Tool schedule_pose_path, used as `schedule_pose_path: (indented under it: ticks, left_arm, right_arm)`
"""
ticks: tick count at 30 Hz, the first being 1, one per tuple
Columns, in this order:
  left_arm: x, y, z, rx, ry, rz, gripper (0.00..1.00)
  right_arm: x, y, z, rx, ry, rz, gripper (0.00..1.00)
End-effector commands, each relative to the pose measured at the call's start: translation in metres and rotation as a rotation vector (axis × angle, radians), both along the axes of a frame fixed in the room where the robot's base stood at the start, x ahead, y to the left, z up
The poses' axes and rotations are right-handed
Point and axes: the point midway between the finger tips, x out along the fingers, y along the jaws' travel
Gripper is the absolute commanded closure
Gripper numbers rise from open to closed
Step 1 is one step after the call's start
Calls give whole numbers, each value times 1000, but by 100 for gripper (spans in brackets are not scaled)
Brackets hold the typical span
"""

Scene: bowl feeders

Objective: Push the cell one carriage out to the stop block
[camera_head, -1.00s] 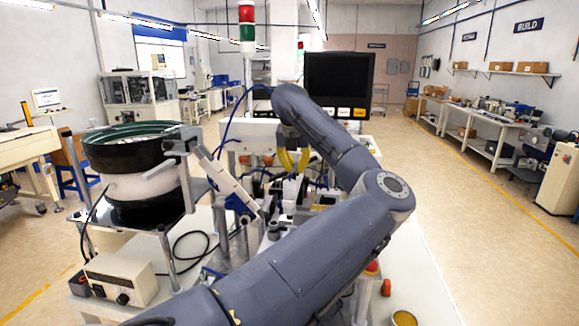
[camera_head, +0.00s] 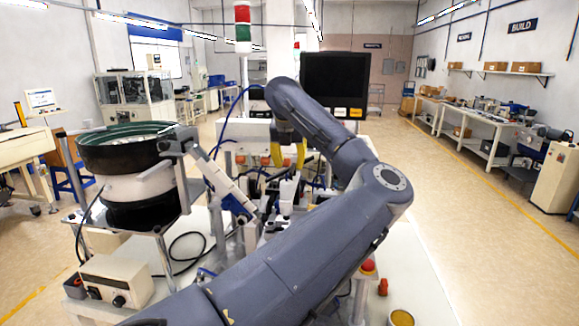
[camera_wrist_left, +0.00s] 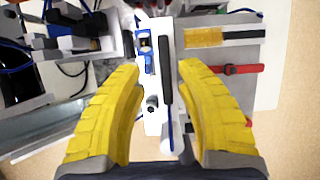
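My left gripper (camera_head: 288,164) hangs above the middle of the machine in the head view, its yellow fingers pointing down. In the left wrist view the two yellow fingers (camera_wrist_left: 159,68) are apart with nothing gripped between them. Below and between them is a long white slide unit (camera_wrist_left: 152,115) with a blue-and-white fitting (camera_wrist_left: 146,52) and a black bar (camera_wrist_left: 165,70). This may be the cell one carriage, but I cannot tell for sure. I cannot pick out the stop block. In the head view my forearm hides much of the machine. My right gripper is not in view.
A dark green bowl feeder (camera_head: 125,150) stands left of the machine, with a sloping track (camera_head: 222,186) towards the middle. A control box (camera_head: 117,278) sits in front of it. A dark monitor (camera_head: 335,80) stands behind. A red bar (camera_wrist_left: 235,69) lies right of the slide unit.

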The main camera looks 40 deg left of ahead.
Motion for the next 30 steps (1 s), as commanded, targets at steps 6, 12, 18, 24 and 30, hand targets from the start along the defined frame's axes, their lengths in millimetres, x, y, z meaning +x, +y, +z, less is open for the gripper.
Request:
schedule_pose_path:
  ticks: [6, 12, 18, 24, 30]
  left_arm:
    - [-12, -9, 37, -1, -4, -1, 66]
    - [-23, -15, 66, -1, -2, 1, 66]
    - [-30, -19, 85, 1, -1, 0, 66]
    - [-33, -21, 92, 0, 1, 1, 66]
    - [-33, -21, 93, 0, 1, 1, 66]
  right_arm:
    - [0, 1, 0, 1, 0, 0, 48]
    - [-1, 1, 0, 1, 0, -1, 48]
    - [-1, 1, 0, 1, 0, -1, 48]
    - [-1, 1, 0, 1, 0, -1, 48]
    - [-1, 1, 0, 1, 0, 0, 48]
